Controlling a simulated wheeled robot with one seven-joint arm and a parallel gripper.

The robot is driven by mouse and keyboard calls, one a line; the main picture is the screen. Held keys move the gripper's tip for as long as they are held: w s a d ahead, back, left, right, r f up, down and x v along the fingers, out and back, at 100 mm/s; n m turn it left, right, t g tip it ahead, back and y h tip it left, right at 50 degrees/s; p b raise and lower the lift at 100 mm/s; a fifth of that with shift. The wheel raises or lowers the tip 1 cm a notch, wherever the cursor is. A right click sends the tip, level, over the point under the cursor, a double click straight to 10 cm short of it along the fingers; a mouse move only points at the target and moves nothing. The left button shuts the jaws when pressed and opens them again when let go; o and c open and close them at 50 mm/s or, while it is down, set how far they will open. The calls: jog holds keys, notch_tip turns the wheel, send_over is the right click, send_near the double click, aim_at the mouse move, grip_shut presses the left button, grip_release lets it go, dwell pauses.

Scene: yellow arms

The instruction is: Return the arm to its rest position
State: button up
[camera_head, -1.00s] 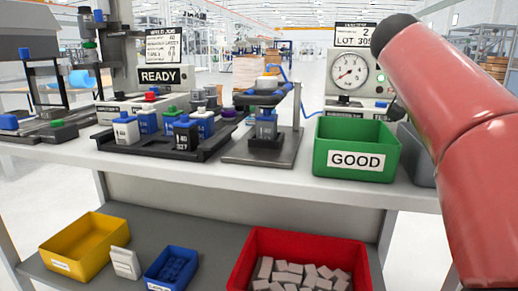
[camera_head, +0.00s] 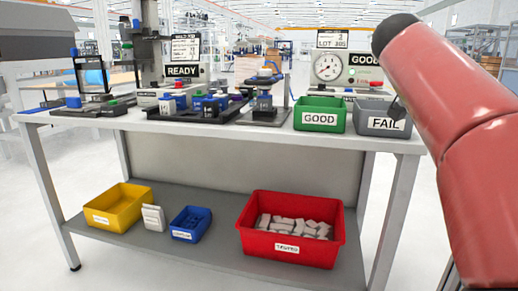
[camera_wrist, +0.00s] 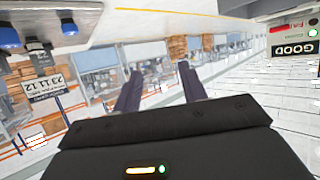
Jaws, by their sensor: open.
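My arm is the red-pink link at the right of the head view, with its dark end at the top. My gripper (camera_wrist: 158,88) shows in the wrist view, with two dark fingers apart and nothing between them. The wrist view is upside down, and the gripper is clear of the bench. The hand is outside the head view. The workbench (camera_head: 270,137) stands in front of me, and its top is below the arm in the head view.
On the bench stand a green GOOD bin (camera_head: 319,117), a grey FAIL bin (camera_head: 385,123), a gauge tester (camera_head: 345,70) and a rack of several blocks. The lower shelf holds a yellow bin (camera_head: 118,208), a blue bin (camera_head: 190,224) and a red bin (camera_head: 291,254). Floor shows in front.

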jog(key=s+a+f+n+y+p, duration=0.1)
jog(key=s+a+f+n+y, duration=0.3)
jog(key=s+a+f, duration=0.3)
jog(key=s+a+f+n+y+p, duration=0.1)
jog(key=s+a+f+n+y, duration=0.2)
jog(key=s+a+f, duration=0.4)
jog(key=s+a+f+n+g+y+p, duration=0.1)
jog(key=s+a+f+n+y, duration=0.3)
jog(key=f, duration=1.5)
jog(key=s+a+n, duration=0.1)
jog(key=s+a, duration=0.1)
jog(key=s, duration=0.2)
jog(key=shift+a+y, duration=0.3)
jog(key=shift+a, duration=0.1)
jog(key=shift+s, duration=0.1)
